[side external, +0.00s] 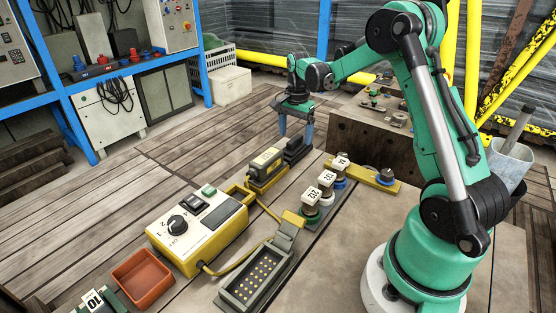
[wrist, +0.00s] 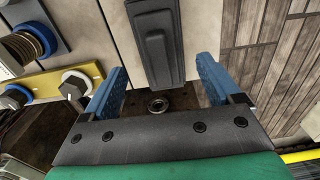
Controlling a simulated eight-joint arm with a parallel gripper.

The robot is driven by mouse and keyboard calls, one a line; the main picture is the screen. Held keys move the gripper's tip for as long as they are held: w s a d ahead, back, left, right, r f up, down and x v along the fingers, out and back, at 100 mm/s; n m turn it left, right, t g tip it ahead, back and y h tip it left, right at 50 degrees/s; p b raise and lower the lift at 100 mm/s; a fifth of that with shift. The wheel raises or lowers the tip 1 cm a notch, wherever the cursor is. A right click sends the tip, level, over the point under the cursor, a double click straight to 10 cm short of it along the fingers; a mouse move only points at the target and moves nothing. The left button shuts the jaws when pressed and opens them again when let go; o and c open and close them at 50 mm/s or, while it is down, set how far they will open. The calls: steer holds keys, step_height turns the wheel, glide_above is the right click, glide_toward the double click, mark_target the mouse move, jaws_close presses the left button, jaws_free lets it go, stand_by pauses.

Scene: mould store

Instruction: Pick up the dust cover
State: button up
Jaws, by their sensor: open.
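The dust cover appears to be the long, dark grey piece with a raised ridge (wrist: 155,38) at the top middle of the wrist view. In the side external view it is the small black block (side external: 297,150) on the bench, behind the yellow-based meter box. My gripper (side external: 296,128) is above it, pointing down, with its two blue fingers apart. In the wrist view the gripper (wrist: 161,78) is open and empty. The cover lies ahead of the fingers, roughly in line with the gap between them. I cannot tell the exact height between fingertips and cover.
A small yellow-based box (side external: 267,164) stands close beside the cover. Several numbered knobs (side external: 326,180) stand in a row to the right. A yellow control box (side external: 198,229), an orange tray (side external: 143,279) and a dotted grey tray (side external: 258,277) are nearer the camera. Bare planks lie left.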

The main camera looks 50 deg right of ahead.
mark_target(297, 145)
steer(key=shift+f, duration=1.25)
jaws_close()
steer(key=shift+r, duration=0.15)
